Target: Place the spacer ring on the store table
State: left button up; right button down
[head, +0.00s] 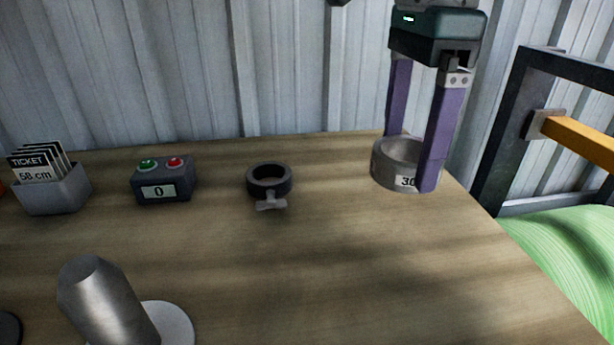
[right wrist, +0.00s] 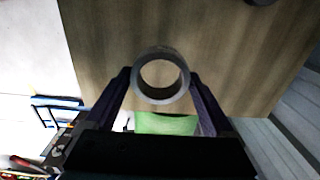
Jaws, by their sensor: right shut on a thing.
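My left gripper is not in view. Nothing marks this table as the store table.
A dark collar with a wing screw (head: 268,185), a button box reading 0 (head: 163,180) and a ticket holder (head: 55,190) stand along the back. A metal cylinder (head: 100,305) is at front left. A dark frame (head: 500,130) and green roll (head: 570,250) are right. The table's middle is clear.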

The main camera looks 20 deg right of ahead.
aim_at(386, 253)
notch_tip(386, 253, down, 12)
jog(key=shift+r+b, duration=0.1)
jog(key=shift+b, duration=0.55)
grip_release()
jog(key=shift+r, duration=0.1)
notch_tip(386, 253, up, 12)
jog(key=p, duration=0.1)
